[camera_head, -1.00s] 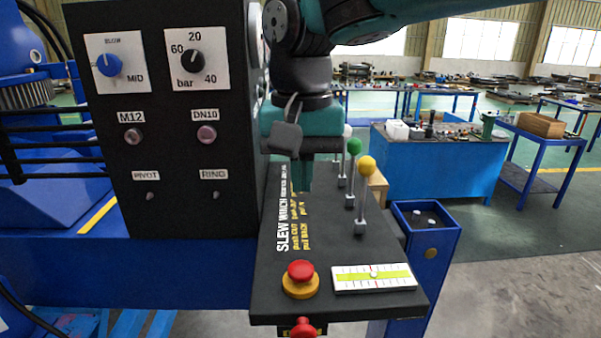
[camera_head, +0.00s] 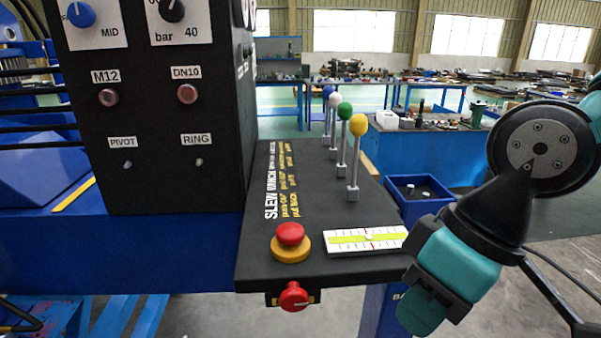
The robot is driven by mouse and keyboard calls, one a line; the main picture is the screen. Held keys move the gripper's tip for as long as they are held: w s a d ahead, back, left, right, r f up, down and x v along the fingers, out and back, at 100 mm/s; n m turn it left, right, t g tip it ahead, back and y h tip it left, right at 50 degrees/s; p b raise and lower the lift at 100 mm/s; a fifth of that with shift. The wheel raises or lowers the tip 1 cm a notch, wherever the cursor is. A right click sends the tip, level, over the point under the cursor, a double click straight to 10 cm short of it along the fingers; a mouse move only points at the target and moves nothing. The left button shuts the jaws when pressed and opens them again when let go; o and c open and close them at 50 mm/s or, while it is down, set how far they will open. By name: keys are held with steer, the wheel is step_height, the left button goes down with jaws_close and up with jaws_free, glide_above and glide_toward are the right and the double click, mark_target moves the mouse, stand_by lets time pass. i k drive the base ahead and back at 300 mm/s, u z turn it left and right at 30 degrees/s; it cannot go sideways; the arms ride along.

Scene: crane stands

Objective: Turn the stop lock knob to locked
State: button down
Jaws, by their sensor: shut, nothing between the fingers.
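A red knob (camera_head: 293,296) sticks out from the front face of the black control desk, just below its front edge. A small yellow plate shows partly behind it. I cannot read its lock marking or setting. Above it, a red mushroom button (camera_head: 290,234) on a yellow base stands on the desk top. My gripper (camera_head: 418,316), teal and dark, is at the lower right, pointing down and left. It is shut and empty, apart from the red knob and to its right, beside the desk's right front corner.
The black desk (camera_head: 262,262) carries a white level gauge (camera_head: 345,241) and several ball-topped levers, one yellow (camera_head: 358,124). A black panel (camera_head: 150,185) rises at left. A blue bin (camera_head: 405,208) stands right of the desk. Open floor shows below the desk front.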

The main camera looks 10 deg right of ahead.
mark_target(294, 299)
steer(key=z, duration=1.35)
steer(key=k, duration=1)
steer(key=u, duration=0.75)
